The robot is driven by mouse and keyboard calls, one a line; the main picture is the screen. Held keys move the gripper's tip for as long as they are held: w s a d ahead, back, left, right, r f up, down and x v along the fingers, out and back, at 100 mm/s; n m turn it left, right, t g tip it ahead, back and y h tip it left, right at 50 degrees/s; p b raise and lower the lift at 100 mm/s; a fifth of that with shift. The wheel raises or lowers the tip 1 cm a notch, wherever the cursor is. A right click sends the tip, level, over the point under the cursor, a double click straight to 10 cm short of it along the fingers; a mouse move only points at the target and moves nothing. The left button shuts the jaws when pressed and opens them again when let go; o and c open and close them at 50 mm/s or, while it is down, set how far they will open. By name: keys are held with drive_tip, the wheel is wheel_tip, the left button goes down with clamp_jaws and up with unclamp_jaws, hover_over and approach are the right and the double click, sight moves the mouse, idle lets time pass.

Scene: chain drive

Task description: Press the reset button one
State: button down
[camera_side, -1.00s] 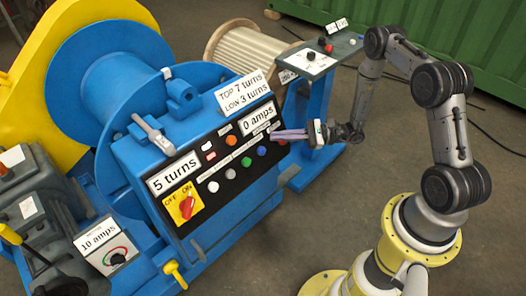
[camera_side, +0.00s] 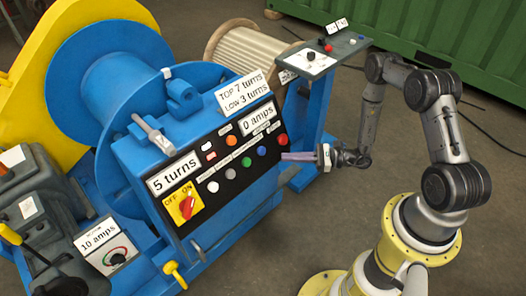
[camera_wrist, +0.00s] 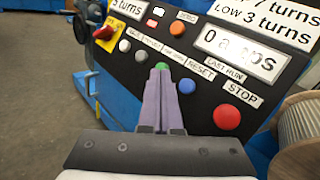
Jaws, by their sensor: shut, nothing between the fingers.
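The control panel (camera_side: 240,160) is on the front of the blue winch. In the wrist view, the blue button (camera_wrist: 187,86) is by the label reading RESET (camera_wrist: 201,70). The blue button also shows in the side view (camera_side: 262,151). My gripper (camera_wrist: 163,82) is shut and empty, fingers pointing at the panel. In the wrist view its tips overlap the green button (camera_wrist: 162,66), left of the blue one. In the side view my gripper (camera_side: 284,156) is right of the blue button and below the red button. I cannot tell whether the tips touch the panel.
A red button (camera_wrist: 227,117) by the STOP label is right of the blue one. A display reads 0 amps (camera_side: 258,119). A red OFF/ON switch (camera_side: 187,203) is at the panel's lower left. A side console (camera_side: 318,58) stands behind my gripper.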

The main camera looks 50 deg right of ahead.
drive_tip(key=w+f, duration=0.3)
drive_tip(key=w, duration=0.3)
drive_tip(key=shift+w+f, duration=0.2)
drive_tip(key=shift+w, duration=0.2)
drive_tip(key=shift+w, duration=0.1)
idle(1.7)
drive_tip(key=shift+w+f, duration=0.15)
drive_tip(key=shift+w, duration=0.15)
drive_tip(key=shift+w+f, duration=0.25)
drive_tip(key=shift+w, duration=0.15)
idle(0.9)
drive_tip(key=shift+r, duration=0.1)
idle(0.7)
drive_tip(key=shift+s+r, duration=0.35)
drive_tip(key=shift+s, duration=0.45)
drive_tip(key=s, duration=0.1)
drive_tip(key=s+r, duration=0.1)
drive_tip(key=s, duration=0.1)
drive_tip(key=s+r, duration=0.1)
drive_tip(key=shift+s+r, duration=0.1)
drive_tip(key=shift+s, duration=0.15)
